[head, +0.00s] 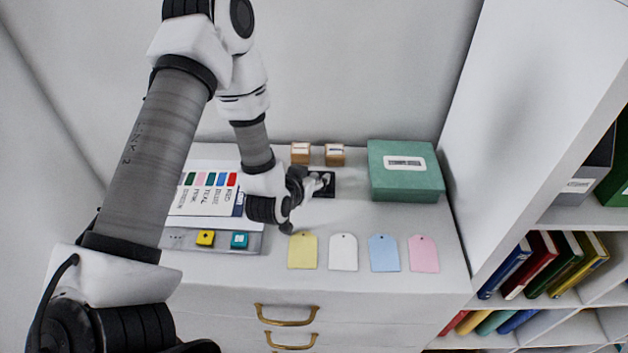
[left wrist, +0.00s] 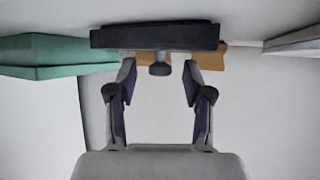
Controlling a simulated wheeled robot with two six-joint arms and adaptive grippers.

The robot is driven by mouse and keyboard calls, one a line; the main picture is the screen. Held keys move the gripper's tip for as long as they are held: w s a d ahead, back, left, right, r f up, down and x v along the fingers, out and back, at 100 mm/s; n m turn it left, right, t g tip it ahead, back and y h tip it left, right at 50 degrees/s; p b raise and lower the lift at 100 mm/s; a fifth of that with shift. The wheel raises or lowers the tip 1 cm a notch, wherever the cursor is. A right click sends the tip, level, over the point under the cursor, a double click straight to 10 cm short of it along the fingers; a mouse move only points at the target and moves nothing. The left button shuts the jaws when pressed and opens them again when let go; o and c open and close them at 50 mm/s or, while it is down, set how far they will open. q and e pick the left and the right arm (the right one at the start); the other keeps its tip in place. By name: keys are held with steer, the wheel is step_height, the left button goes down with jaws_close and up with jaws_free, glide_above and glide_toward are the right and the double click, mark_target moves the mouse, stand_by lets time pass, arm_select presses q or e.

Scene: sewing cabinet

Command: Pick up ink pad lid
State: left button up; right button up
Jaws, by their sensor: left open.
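The ink pad lid (head: 322,191) is a dark flat piece on the cabinet top, left of the green box. My left gripper is partly in front of it. In the left wrist view the dark lid (left wrist: 118,37) spans the middle, with a small knob (left wrist: 159,69) standing out from it. My left gripper (head: 322,180) is open at the lid, its fingers reaching in from the left. In the left wrist view its two fingertips (left wrist: 161,72) are apart on either side of the knob, with gaps visible. My right gripper is not in view.
Two wooden stamps (head: 301,151) stand behind the lid. A teal-green box (head: 404,183) is to its right. Yellow, white, blue and pink tags (head: 343,253) lie in front. A colour chart (head: 200,202) and a grey tray (head: 222,243) with small blocks lie to the left.

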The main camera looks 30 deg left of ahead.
arm_select(q)
steer(key=shift+w+f, duration=0.1)
jaws_close()
